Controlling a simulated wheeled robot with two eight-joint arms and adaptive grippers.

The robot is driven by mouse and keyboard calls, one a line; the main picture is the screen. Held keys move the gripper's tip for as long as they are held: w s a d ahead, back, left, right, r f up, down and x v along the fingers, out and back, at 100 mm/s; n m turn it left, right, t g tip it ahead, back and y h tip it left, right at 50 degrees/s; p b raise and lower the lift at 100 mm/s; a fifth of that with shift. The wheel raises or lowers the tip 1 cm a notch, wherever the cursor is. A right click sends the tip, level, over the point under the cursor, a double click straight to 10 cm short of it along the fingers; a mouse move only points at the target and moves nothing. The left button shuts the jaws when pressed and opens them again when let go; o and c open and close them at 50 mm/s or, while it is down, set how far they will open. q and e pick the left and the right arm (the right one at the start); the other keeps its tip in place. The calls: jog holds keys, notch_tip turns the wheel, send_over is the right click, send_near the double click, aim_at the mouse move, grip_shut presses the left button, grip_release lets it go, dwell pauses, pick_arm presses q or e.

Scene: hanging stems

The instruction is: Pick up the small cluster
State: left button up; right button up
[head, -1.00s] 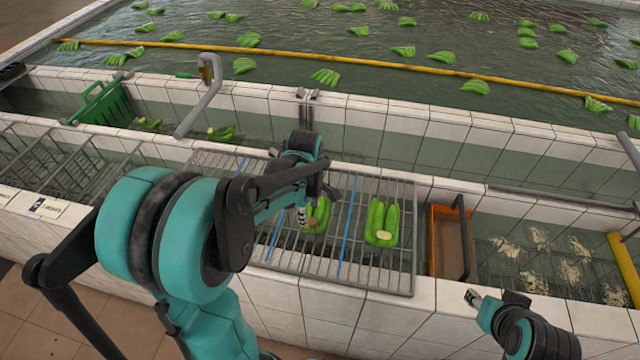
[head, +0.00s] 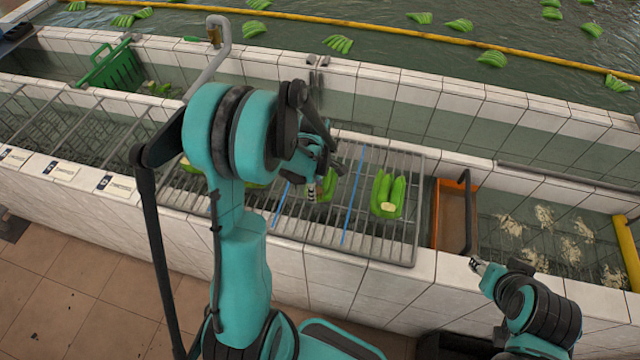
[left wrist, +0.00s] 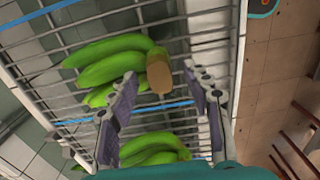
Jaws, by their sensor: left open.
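A green banana cluster (head: 327,186) lies on the wire rack between two blue lines, partly hidden by my left gripper (head: 318,190). In the left wrist view this cluster (left wrist: 112,64) points left, and its brown cut crown shows between my left gripper's (left wrist: 160,76) two fingers. The fingers are apart, and I cannot tell whether they touch it. A second cluster (head: 387,194) lies on the rack to the right. A third (left wrist: 152,150) shows low in the left wrist view, across a blue line, mostly covered by my arm in the head view. My right gripper (head: 476,265) is small at lower right.
The wire rack (head: 400,248) spans a tiled trough. An orange bin (head: 455,217) stands right of it, a green crate (head: 112,68) at upper left. A bent grey pipe (head: 212,55) rises behind. Banana clusters float in the pool beyond.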

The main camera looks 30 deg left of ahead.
pick_arm(q)
grip_shut()
jog(key=shift+r, duration=0.2)
